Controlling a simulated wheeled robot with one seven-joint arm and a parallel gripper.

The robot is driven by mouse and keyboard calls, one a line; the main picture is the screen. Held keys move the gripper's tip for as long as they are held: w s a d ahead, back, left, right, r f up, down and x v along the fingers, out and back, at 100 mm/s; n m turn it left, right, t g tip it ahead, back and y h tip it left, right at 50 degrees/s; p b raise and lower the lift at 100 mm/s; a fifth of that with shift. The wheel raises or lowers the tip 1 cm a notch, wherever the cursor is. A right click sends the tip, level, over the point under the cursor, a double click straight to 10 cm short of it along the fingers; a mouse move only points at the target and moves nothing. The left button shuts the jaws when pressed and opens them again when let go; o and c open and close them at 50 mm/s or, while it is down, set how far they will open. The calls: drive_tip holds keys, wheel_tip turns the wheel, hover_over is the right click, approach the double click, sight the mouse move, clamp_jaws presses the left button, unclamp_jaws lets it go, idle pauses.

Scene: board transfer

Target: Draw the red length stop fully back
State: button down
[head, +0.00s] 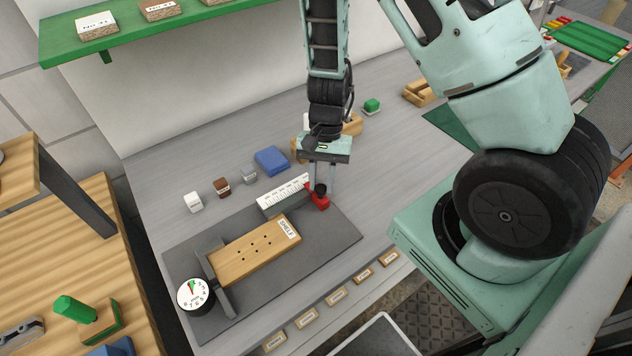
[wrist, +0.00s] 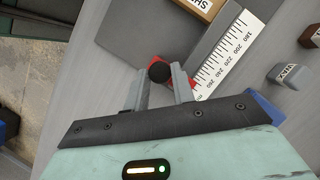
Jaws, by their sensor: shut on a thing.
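The red length stop (head: 320,202) with its dark knob (head: 320,190) sits at the right end of the white scale (head: 284,192) on the grey measuring fixture. My gripper (head: 324,192) is above it, fingers pointing down and shut on the stop. In the wrist view the fingers of my gripper (wrist: 160,84) stand on either side of the black knob (wrist: 159,71), and the red stop (wrist: 180,84) is partly hidden behind them. The wooden board marked SHELF (head: 252,252) lies on the fixture, apart from the stop.
A round dial (head: 195,296) stands at the fixture's left end. Small blocks, including a blue one (head: 271,160), stand along the back of the grey bench. A green shelf (head: 150,32) hangs above. The fixture's dark base plate (head: 335,243) is bare at its right end.

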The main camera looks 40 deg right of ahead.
drive_tip(key=c, duration=1.2)
unclamp_jaws()
drive_tip(key=shift+o, duration=0.2)
drive_tip(key=shift+r, duration=0.1)
drive_tip(key=b+v, duration=0.2)
drive_tip(key=v, duration=1.5)
drive_tip(key=shift+r, duration=0.1)
drive_tip(key=s+a+n+t+h+b, duration=0.2)
drive_tip(key=s+a+n+b, duration=0.3)
drive_tip(key=s+a+n, duration=1.1)
drive_tip(key=s+a+f+t, duration=0.1)
drive_tip(key=s+a, duration=0.1)
drive_tip(key=a, duration=0.1)
drive_tip(key=shift+s+a+n+h, duration=0.3)
drive_tip(key=shift+s+a+n, duration=0.1)
